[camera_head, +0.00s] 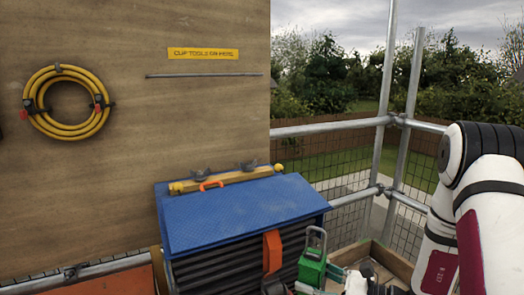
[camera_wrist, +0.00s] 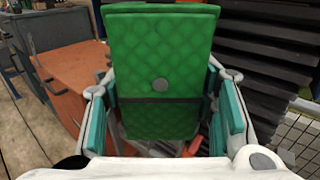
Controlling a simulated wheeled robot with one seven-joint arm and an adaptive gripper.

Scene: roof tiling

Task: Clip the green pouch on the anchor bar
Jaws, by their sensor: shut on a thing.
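The green pouch (camera_head: 311,270) is at the lower right of centre in the head view, with a grey metal loop (camera_head: 316,234) standing up from its top. It fills the middle of the wrist view as a quilted green block (camera_wrist: 160,60) with a dark strap and a round stud. My gripper (camera_wrist: 163,115) is shut on the pouch, with teal pads on its two sides. The anchor bar (camera_head: 205,75) is a thin grey rod on the wooden wall, under a yellow sign (camera_head: 203,54). The pouch is below and to the right of the bar, well apart from it.
A blue-topped stand (camera_head: 240,215) with dark ribbed sides lies between the pouch and the wall. A wooden strip with an orange handle (camera_head: 211,184) lies on it. A yellow hose coil (camera_head: 67,103) hangs on the wall. A scaffold rail (camera_head: 330,127) runs at the right.

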